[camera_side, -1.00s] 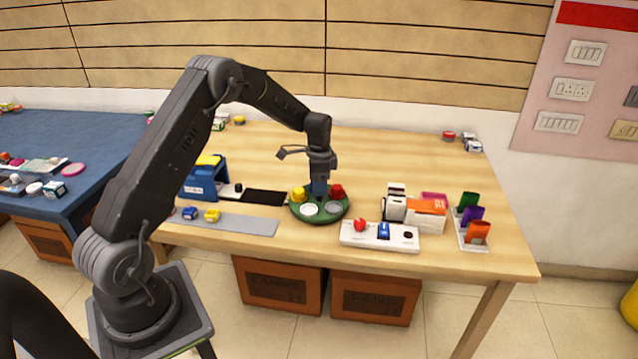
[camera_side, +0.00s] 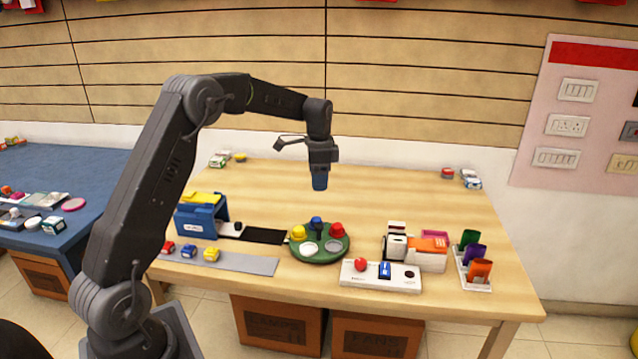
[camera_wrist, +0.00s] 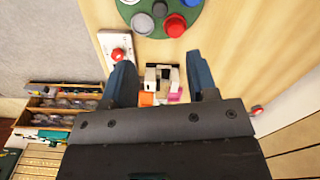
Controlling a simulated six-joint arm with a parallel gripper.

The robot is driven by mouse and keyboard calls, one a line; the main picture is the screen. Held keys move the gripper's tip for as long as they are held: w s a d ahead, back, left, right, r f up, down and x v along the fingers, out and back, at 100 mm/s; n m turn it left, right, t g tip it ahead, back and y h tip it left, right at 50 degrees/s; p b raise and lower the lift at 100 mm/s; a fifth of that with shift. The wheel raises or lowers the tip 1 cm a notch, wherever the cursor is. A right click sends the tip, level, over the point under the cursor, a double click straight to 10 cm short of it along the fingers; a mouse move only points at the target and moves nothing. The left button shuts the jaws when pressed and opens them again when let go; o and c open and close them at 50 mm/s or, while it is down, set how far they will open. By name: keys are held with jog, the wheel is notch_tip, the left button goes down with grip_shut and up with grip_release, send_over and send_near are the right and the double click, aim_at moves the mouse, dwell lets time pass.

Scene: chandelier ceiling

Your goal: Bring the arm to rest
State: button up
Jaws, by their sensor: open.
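My gripper (camera_side: 320,182) hangs above the wooden table, higher than the round green tray (camera_side: 320,258) and apart from it. In the wrist view my gripper (camera_wrist: 162,80) shows two blue fingers spread apart with nothing held between them. The tray carries a yellow piece (camera_side: 298,232), a blue piece (camera_side: 316,223) and a red piece (camera_side: 337,229), with pale round spots at its front. In the wrist view the tray (camera_wrist: 150,32) lies at the top, beyond the fingertips.
A white panel with a red button (camera_side: 360,264) sits at the table's front. A white and orange box group (camera_side: 428,246) and a card holder (camera_side: 475,284) stand to the right. A blue stand (camera_side: 201,220) and grey strip (camera_side: 235,262) lie left. The table's back middle (camera_side: 390,190) is clear.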

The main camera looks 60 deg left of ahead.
jog(key=s+d+r+n+t, duration=0.3)
jog(key=s+d+r, duration=0.9)
jog(key=d, duration=0.2)
jog(key=s+d+f+n+t, duration=0.1)
jog(key=s+d, duration=0.3)
jog(key=s, duration=0.4)
jog(key=s+d+f+n+t, duration=0.1)
jog(key=s+d, duration=0.3)
jog(key=s, duration=0.5)
jog(key=shift+d+n+t, duration=0.3)
jog(key=shift+n, duration=0.4)
jog(key=shift+f, duration=0.1)
